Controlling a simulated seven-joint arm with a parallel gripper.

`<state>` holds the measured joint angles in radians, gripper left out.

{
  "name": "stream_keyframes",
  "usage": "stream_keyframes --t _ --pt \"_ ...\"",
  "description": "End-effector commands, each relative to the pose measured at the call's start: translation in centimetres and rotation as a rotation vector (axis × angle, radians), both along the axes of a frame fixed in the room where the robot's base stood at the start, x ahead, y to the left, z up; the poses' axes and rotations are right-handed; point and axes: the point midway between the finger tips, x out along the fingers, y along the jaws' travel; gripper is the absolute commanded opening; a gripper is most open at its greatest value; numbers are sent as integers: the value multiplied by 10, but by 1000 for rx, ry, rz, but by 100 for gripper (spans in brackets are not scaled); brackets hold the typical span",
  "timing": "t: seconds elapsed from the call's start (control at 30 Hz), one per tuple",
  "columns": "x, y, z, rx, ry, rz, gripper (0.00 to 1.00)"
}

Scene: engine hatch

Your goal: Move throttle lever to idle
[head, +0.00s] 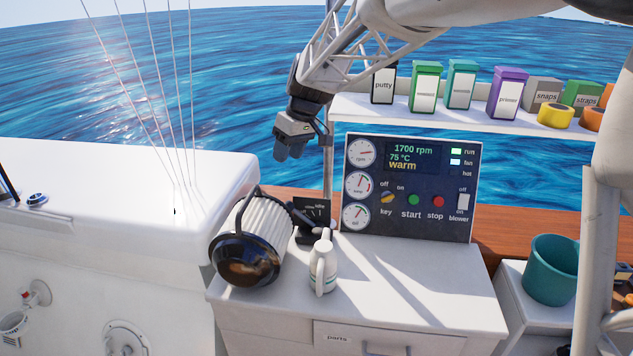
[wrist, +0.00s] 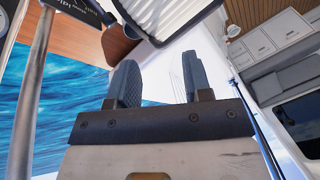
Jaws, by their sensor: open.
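The throttle unit (head: 313,208) is a small black box with a printed scale plate, standing on the white counter left of the engine panel. Its lever is hard to make out; the lantern and a white bottle partly cover the unit, so I cannot tell the lever's position. In the wrist view a black plate with "idle" lettering (wrist: 75,8) shows at the top left edge. My gripper (head: 288,152) hangs above and a little left of the throttle unit, fingers down, clear of everything. In the wrist view its two fingers (wrist: 157,85) are apart with nothing between them.
The engine panel (head: 410,188) reads 1700 rpm, 75 °C, warm, with run and fan lamps lit. A large lantern-like object (head: 254,238) and a white bottle (head: 323,265) crowd the throttle. A shelf (head: 400,107) holds boxes. The counter's right half is clear; a teal mug (head: 550,272) stands beyond.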

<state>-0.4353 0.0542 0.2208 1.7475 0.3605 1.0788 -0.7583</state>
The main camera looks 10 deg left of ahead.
Motion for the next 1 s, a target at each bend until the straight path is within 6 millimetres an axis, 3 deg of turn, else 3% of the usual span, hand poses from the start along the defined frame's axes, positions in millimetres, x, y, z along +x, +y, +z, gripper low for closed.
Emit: stream_keyframes --t 0.3,0.8,1.0 --pt "47 23 -52 -83 10 284 46" --pt "112 37 -143 -196 75 745 46" --pt "129 40 -170 -219 105 878 46"
